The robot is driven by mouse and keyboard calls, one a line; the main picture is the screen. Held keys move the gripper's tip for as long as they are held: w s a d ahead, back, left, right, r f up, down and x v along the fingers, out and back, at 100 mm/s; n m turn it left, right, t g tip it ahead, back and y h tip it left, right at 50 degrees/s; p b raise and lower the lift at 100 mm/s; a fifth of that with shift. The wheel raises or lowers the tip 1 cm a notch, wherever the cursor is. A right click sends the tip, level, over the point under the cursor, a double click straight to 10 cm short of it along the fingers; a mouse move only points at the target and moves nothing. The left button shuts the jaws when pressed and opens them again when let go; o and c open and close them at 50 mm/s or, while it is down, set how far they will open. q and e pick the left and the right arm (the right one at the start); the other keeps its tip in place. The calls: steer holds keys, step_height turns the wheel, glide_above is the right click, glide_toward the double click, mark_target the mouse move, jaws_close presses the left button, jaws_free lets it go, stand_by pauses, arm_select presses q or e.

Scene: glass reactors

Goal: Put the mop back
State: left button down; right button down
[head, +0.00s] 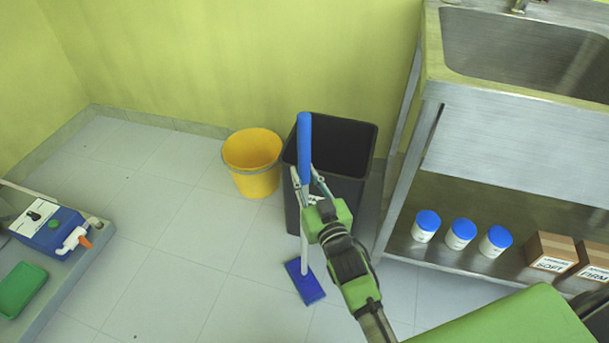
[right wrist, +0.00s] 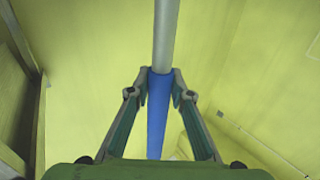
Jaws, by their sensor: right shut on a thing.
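The mop has a blue hand grip (head: 304,140), a pale pole and a flat blue head (head: 305,281). It stands nearly upright in the head view, in front of the black bin. My right gripper (head: 308,184) is shut on the mop around the lower end of the blue grip. In the right wrist view, the fingertips (right wrist: 160,78) close on the mop where the blue grip meets the grey pole (right wrist: 165,35). The mop head is low over the tiles; I cannot tell whether it touches the floor. My left gripper is out of view.
A yellow bucket (head: 252,165) stands by the wall, left of the black bin (head: 345,150). A steel sink unit (head: 520,135) with bottles and boxes on its lower shelf is at right. A cart (head: 70,290) with supplies is at left. Floor between is clear.

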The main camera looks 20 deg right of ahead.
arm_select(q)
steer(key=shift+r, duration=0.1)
arm_select(e)
steer(key=shift+r, duration=0.1)
steer(key=c, duration=1.8)
jaws_free()
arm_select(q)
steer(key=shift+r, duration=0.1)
